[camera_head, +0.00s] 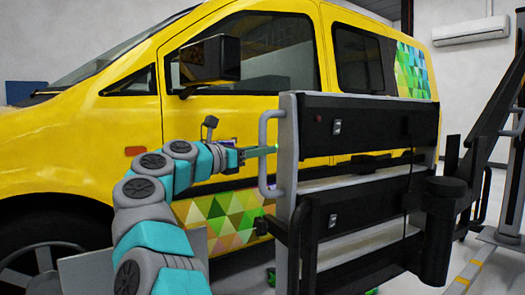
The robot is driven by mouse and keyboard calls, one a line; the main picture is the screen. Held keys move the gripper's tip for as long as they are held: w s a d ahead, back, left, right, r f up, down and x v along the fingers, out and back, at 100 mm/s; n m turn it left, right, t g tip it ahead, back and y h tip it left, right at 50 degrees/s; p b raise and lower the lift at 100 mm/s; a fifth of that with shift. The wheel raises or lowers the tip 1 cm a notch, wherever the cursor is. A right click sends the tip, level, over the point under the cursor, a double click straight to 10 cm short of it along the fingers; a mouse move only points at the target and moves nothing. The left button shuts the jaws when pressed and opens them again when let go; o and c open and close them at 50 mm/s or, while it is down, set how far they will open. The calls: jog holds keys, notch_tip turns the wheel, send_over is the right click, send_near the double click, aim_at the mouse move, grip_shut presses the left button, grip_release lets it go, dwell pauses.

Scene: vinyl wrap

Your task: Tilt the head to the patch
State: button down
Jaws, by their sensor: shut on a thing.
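My gripper (241,154) is at the end of my teal and grey arm, in front of the yellow van's front door. It is shut on a thin green thing (262,150) that points right, towards a grey handle. Its exact shape is too small to tell. A patch of multicoloured triangles (222,215) lies on the van's lower door, below my gripper. My arm and a black and grey rack hide parts of it. Another triangle-patterned area (411,70) covers the van's rear side. I cannot tell whether the green thing touches anything.
The black and grey rack (355,128) stands close on the right, with a grey side handle (264,130) near my gripper. The van's wing mirror (211,61) juts out above my arm. A dark lift post (495,110) stands at the far right.

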jog(key=shift+d, duration=0.25)
jog(key=c, duration=0.7)
grip_release()
jog(key=shift+a, duration=0.15)
jog(key=v, duration=0.7)
jog(key=shift+s+a+b, duration=0.2)
jog(key=shift+a+b, duration=0.05)
jog(key=shift+b, duration=0.15)
